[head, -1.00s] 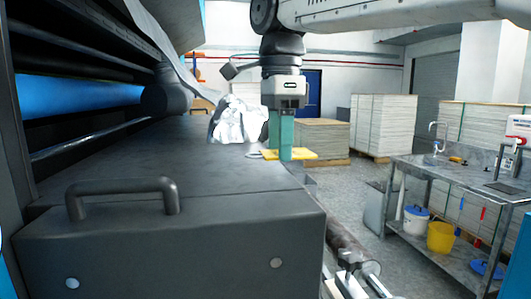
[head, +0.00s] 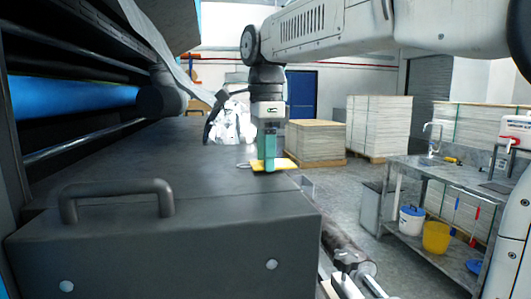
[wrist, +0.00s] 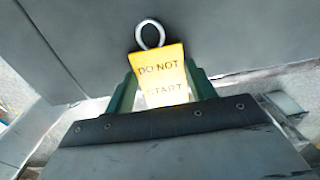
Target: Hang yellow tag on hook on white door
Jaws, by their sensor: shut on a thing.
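My gripper (head: 269,165), with green fingers, is shut on the yellow tag (head: 287,164) above the far part of the dark machine top. In the wrist view the tag (wrist: 160,68) sits between the green fingers and reads "DO NOT START". A pale metal ring (wrist: 150,34) stands out from its far end, over a grey surface. The fingers hide part of the tag in the head view. I cannot make out a white door or a hook in either view.
A crumpled white bundle (head: 234,122) lies just left of my gripper. A dark machine top (head: 170,165) with a bar handle (head: 117,190) fills the near left. Paper stacks (head: 316,143) stand beyond. A metal bench (head: 450,176) with a sink stands right, across open floor (head: 345,200).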

